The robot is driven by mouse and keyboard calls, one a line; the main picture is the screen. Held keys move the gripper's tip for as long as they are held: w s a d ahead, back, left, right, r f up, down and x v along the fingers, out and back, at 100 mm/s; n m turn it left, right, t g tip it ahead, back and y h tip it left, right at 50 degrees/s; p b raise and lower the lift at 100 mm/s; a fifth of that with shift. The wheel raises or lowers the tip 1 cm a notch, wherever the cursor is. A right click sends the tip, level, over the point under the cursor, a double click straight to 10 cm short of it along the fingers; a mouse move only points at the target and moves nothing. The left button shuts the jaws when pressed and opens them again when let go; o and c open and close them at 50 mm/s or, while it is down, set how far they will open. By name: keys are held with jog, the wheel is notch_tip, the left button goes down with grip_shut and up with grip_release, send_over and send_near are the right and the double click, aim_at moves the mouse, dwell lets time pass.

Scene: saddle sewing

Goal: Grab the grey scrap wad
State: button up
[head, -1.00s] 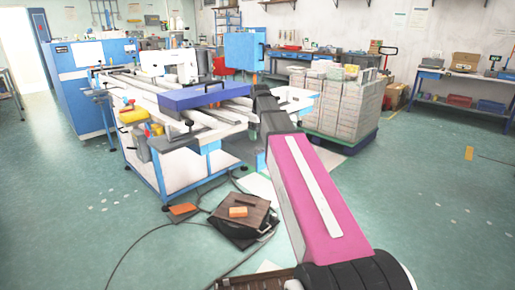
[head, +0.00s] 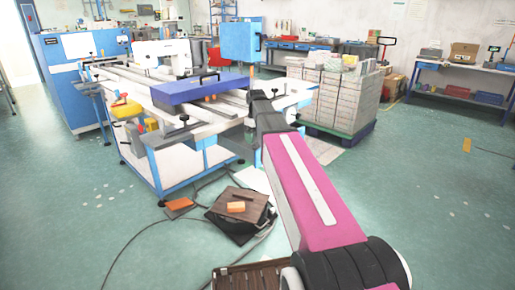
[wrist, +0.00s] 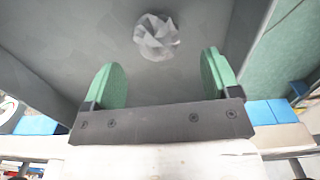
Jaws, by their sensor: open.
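The grey scrap wad (wrist: 157,37) is a crumpled pale-grey ball. In the wrist view it lies on a grey surface (wrist: 60,30), ahead of my gripper and roughly centred between the fingers. My gripper (wrist: 162,78) has two green rounded fingers, spread wide apart with nothing between them. The wad is beyond the fingertips, and no contact shows. In the head view my pink arm reaches forward toward the sewing table (head: 190,130); the wad and the gripper cannot be made out there.
A blue case (head: 200,90) and a white sewing machine (head: 163,55) are on the table. Stacked cartons (head: 333,95) stand on a pallet to the right. A dark pedal box (head: 240,212) and cables lie on the floor in front. Open floor lies at right.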

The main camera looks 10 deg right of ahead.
aim_at(256, 144)
jog(key=shift+w+f, duration=0.1)
jog(key=shift+f, duration=2.25)
jog(key=c, duration=1)
